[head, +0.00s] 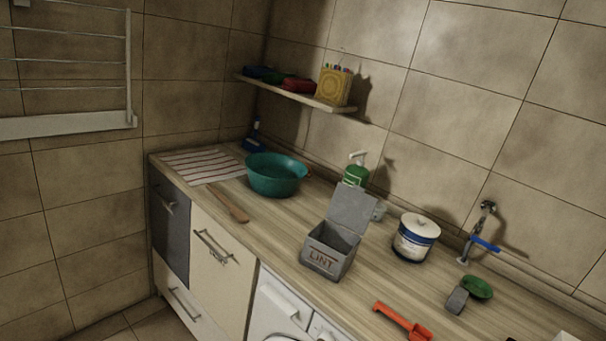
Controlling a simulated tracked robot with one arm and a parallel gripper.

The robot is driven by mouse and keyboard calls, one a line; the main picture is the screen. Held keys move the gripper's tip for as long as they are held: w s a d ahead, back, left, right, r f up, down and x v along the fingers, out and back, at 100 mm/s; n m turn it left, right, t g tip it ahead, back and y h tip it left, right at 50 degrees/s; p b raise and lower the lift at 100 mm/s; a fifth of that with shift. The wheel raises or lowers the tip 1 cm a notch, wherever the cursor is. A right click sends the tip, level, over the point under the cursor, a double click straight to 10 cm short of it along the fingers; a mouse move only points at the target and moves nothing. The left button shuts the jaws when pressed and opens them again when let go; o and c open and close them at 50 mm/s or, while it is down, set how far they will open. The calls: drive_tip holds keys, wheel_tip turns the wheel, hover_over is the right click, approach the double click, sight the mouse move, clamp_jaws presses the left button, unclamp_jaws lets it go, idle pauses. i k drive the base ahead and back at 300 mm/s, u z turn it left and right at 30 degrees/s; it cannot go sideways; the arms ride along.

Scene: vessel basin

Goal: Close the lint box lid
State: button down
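The grey lint box (323,259), marked "LINT" on its front, stands on the wooden counter near its front edge. Its lid (354,207) is open and stands up at the back, tilted slightly backward. The inside of the box looks dark, and I cannot tell what is in it. My gripper is not in view.
On the counter (290,219) a green basin (275,176) and wooden spatula (229,206) stand left. A green pump bottle (355,172) is behind the box. A shelf (300,95) hangs above.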

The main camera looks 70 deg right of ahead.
sight(350, 207)
drive_tip(key=z, duration=0.25)
drive_tip(key=i, duration=1.25)
drive_tip(key=z, duration=1.1)
drive_tip(key=i, duration=0.6)
drive_tip(key=z, duration=0.3)
drive_tip(key=k, duration=0.9)
drive_tip(key=z, duration=0.2)
drive_tip(key=i, duration=0.9)
drive_tip(key=u, duration=0.1)
